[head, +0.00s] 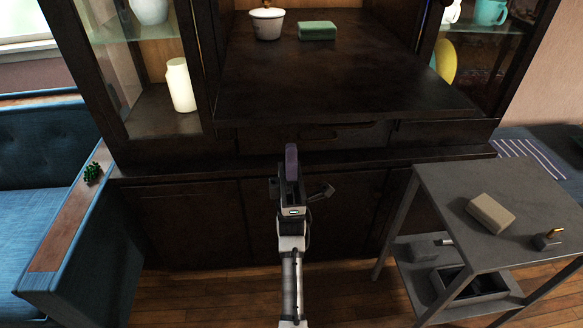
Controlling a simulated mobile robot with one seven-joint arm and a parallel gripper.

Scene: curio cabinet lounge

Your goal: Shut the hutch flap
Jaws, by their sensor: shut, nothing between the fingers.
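The hutch flap (330,85) is a dark wooden panel on the cabinet. It is folded down and lies about level, its front edge jutting out toward me. My gripper (291,157) has purple fingers and is shut and empty. In the picture it shows just below the flap's front edge, left of the flap's middle. It appears apart from the flap; I cannot tell the exact gap in depth.
A white pot (266,23) and a green sponge (317,31) stand at the flap's rear or just inside. Glass-sided compartments with pottery flank the hutch. A grey side table (445,185) holding a tan block (490,213) stands right; a blue sofa (45,210) stands left.

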